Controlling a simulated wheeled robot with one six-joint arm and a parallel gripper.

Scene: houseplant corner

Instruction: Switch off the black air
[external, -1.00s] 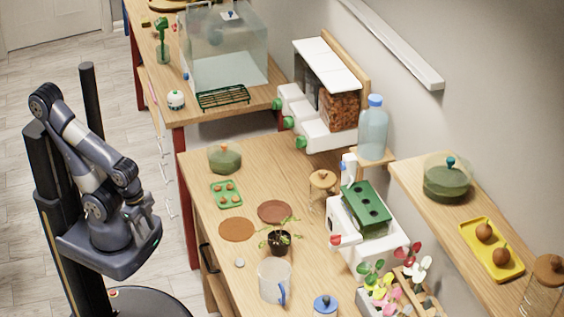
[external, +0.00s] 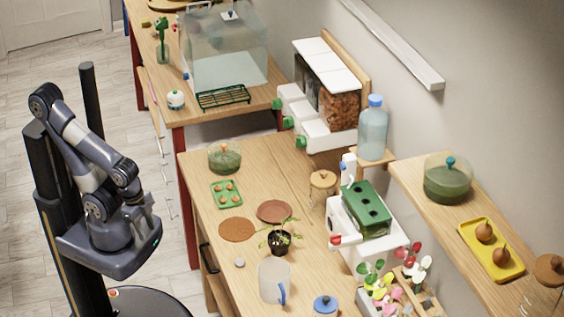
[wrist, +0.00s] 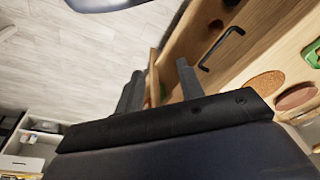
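I cannot make out a black air device in either view. My gripper (external: 138,205) is held up over my own base, left of the wooden workbench (external: 205,205) and clear of it. In the wrist view my gripper (wrist: 160,72) shows two dark fingers with a gap between them, and nothing is held. A glass tank (external: 228,65) stands on the far table, with a small blue part at its lower left side.
The bench carries a potted seedling (external: 279,243), a clear jug (external: 274,282), a green tray (external: 227,194) and brown discs (external: 237,230). A black drawer handle (wrist: 222,48) juts from the bench front. Floor (external: 130,120) between my arm and the bench is free.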

